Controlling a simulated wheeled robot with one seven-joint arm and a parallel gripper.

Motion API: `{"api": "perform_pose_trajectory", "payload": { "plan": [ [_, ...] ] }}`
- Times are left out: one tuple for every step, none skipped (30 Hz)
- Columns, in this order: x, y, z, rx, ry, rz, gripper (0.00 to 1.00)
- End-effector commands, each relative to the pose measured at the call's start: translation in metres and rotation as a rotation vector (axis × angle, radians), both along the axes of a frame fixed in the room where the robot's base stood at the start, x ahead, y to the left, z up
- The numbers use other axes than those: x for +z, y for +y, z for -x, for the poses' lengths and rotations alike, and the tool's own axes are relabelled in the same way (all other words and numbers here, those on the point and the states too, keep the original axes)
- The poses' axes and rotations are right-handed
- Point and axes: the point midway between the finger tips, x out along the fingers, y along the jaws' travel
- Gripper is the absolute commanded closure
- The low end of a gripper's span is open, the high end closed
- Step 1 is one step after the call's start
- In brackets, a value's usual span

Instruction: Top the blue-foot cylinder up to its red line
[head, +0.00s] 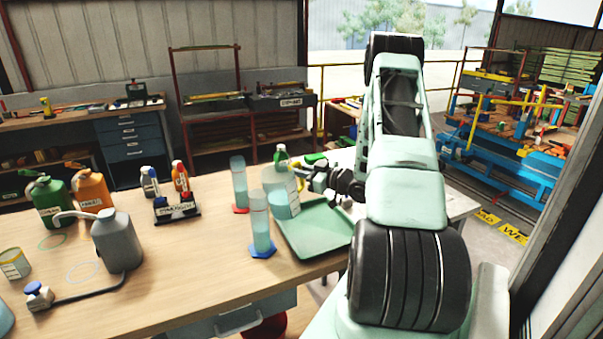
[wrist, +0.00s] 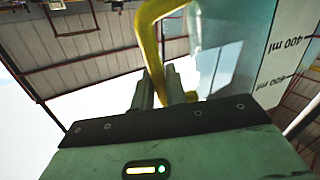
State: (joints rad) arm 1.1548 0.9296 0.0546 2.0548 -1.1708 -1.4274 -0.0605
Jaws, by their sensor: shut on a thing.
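The blue-foot cylinder (head: 261,228) stands upright on the wooden table, with pale blue liquid inside. Its red line is too small to make out. A clear jug (head: 280,192) with pale liquid is just behind and to the right of it, near the green tray's back-left edge. My gripper (head: 306,174) is shut on the jug's yellow handle; the handle (wrist: 152,40) also shows between the fingers in the wrist view. The jug's wall (wrist: 228,60) carries 400 ml and 600 ml marks there. I cannot tell whether the jug touches anything below.
A red-foot cylinder (head: 240,183) stands behind the blue-foot one. The green tray (head: 318,237) lies to the right. A grey spouted bottle (head: 117,242), green (head: 49,203) and orange (head: 92,190) bottles and a small black rack (head: 176,212) stand left. The table's front middle is clear.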

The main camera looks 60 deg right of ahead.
Motion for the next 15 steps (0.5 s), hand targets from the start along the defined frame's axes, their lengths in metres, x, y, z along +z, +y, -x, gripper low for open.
{"api": "perform_pose_trajectory", "payload": {
  "plan": [
    [0.004,0.001,-0.001,0.000,0.000,0.010,1.00],
    [0.005,0.002,-0.001,0.001,0.001,0.016,1.00],
    [0.006,0.002,-0.001,0.000,0.002,0.024,1.00],
    [0.007,0.003,-0.001,0.000,0.003,0.029,1.00],
    [0.008,0.003,-0.001,0.000,0.004,0.035,1.00],
    [0.010,0.004,-0.001,0.001,0.004,0.043,1.00],
    [0.011,0.004,-0.001,0.001,0.005,0.047,1.00],
    [0.013,0.004,-0.001,0.001,0.006,0.051,1.00],
    [0.014,0.004,-0.001,0.000,0.007,0.056,1.00],
    [0.016,0.004,-0.001,0.000,0.008,0.060,1.00],
    [0.017,0.005,-0.001,0.000,0.007,0.064,1.00],
    [0.018,0.005,-0.001,0.000,0.008,0.069,1.00],
    [0.020,0.005,-0.001,0.000,0.009,0.072,1.00],
    [0.021,0.006,-0.001,0.000,0.010,0.076,1.00],
    [0.022,0.006,-0.001,0.000,0.011,0.081,1.00]
  ]
}}
